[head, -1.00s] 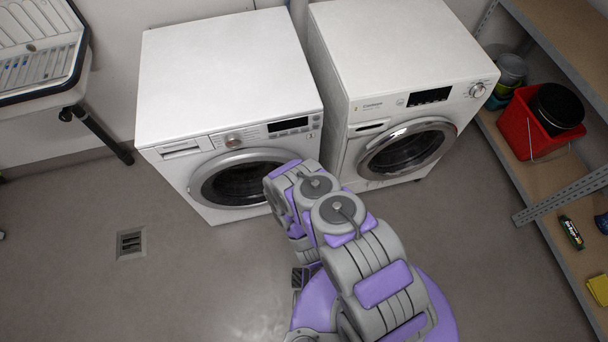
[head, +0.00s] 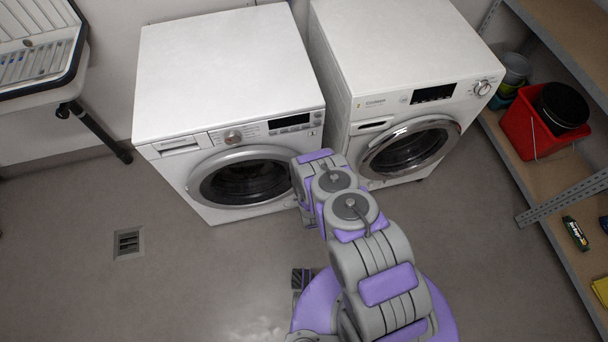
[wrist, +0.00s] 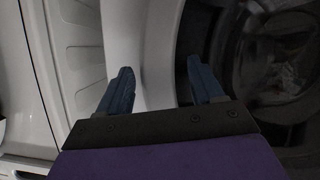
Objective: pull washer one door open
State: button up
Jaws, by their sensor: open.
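Two white front-loading washers stand side by side; no number shows on either. The left washer's round door (head: 245,182), with a pale ring and dark glass, looks shut. The right washer's door (head: 410,148), with a shiny chrome ring, also looks shut. My arm reaches to the right edge of the left door, and its links hide my gripper in the head view. In the wrist view my gripper (wrist: 160,85) is open, with two blue fingers and nothing held. The pale door ring (wrist: 125,35) passes between and beyond the fingers; contact cannot be told.
A narrow gap separates the washers. A shelf (head: 550,170) at the right holds a red bucket (head: 530,125). A sink (head: 40,95) with a dark leg stands at the left. The floor left of my arm is clear around a drain (head: 128,242).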

jog(key=shift+w, duration=0.15)
grip_shut()
dwell(0.6)
